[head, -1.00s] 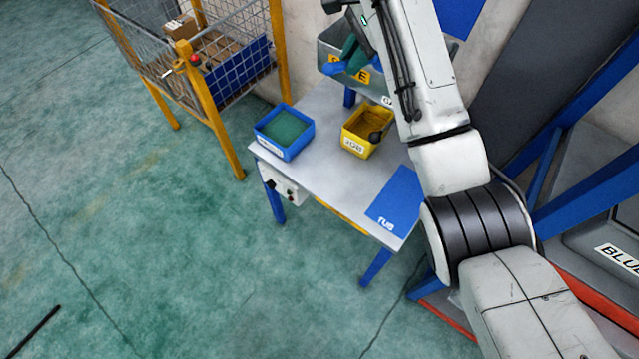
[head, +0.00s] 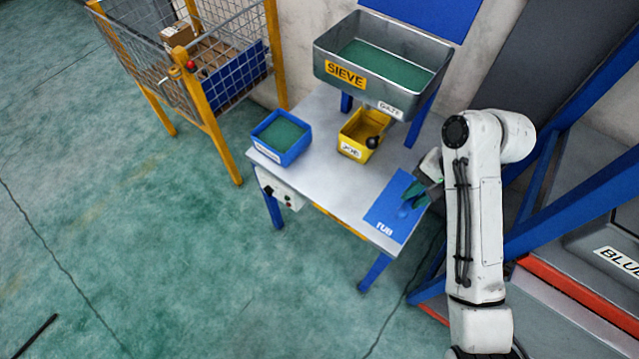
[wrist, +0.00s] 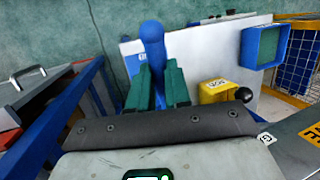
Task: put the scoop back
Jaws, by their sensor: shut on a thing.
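My gripper (head: 412,196) is over the blue mat marked TUB (head: 382,219) at the right front of the table. Its green fingers, also in the wrist view (wrist: 155,85), are shut on the blue scoop (wrist: 152,42), whose rounded end points away from the wrist. In the head view the scoop (head: 404,210) is a small blue shape at the fingertips, over the mat. I cannot tell whether it touches the mat.
The grey table (head: 335,180) carries a blue tub of green material (head: 283,150) and a yellow bin (head: 350,151) with a black ball (head: 372,142). The grey sieve (head: 400,102) stands behind on blue legs. A wire cage (head: 215,110) is at left. A blue frame (head: 590,200) is at right.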

